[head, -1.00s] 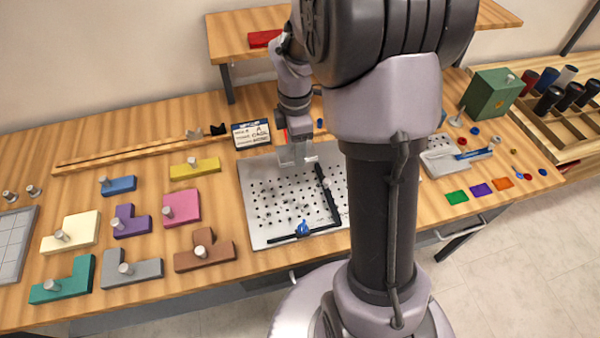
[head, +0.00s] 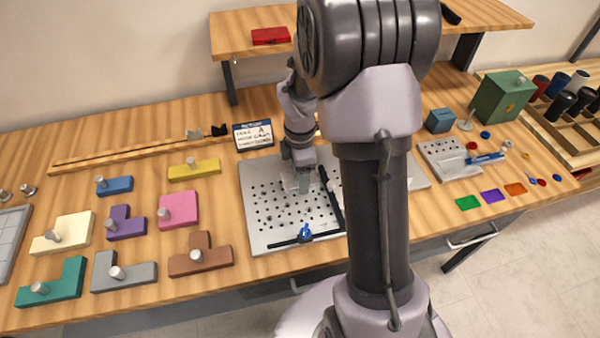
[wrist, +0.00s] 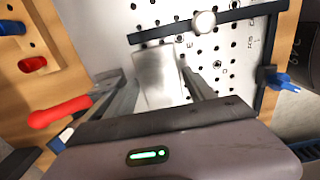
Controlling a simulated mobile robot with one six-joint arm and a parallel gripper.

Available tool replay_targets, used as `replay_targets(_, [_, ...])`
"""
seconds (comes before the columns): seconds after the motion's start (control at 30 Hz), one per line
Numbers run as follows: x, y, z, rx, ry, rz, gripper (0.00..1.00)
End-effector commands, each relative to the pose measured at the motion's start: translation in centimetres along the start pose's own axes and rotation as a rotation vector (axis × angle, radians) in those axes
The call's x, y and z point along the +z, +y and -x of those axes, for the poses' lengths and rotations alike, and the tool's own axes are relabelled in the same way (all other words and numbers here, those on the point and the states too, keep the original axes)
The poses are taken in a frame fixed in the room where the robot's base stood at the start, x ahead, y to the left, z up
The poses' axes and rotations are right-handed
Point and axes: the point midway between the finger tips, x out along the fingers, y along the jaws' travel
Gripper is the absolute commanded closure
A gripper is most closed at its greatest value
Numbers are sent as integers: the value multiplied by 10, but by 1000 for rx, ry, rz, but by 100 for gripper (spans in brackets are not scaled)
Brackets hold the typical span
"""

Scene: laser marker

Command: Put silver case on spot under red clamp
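The silver case (wrist: 156,78) is a pale metallic block between my gripper's fingers in the wrist view. My gripper (wrist: 160,80) appears shut on it, with one finger along each side. In the head view my gripper (head: 303,184) is low over the perforated metal plate (head: 260,236), and the case shows pale beside the fingers (head: 289,182). The red clamp handle (wrist: 60,112) is at the left of the wrist view, beside the plate's wooden edge. My arm hides the clamp in the head view. The gap between case and plate cannot be told.
A black bar (wrist: 170,33) with a round knob crosses the plate near the case. A small label display (head: 253,135) stands behind the plate. Coloured blocks (head: 179,209) fill the left table.

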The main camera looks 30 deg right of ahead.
Motion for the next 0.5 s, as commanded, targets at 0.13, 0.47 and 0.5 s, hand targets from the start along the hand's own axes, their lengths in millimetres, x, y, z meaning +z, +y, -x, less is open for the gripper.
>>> replay_targets(0.13, [0,0,0,0,0,0,37])
replay_targets(0.47, [0,1,67,3,0,0,37])
replay_targets(0.5, [0,1,79,4,0,0,37])
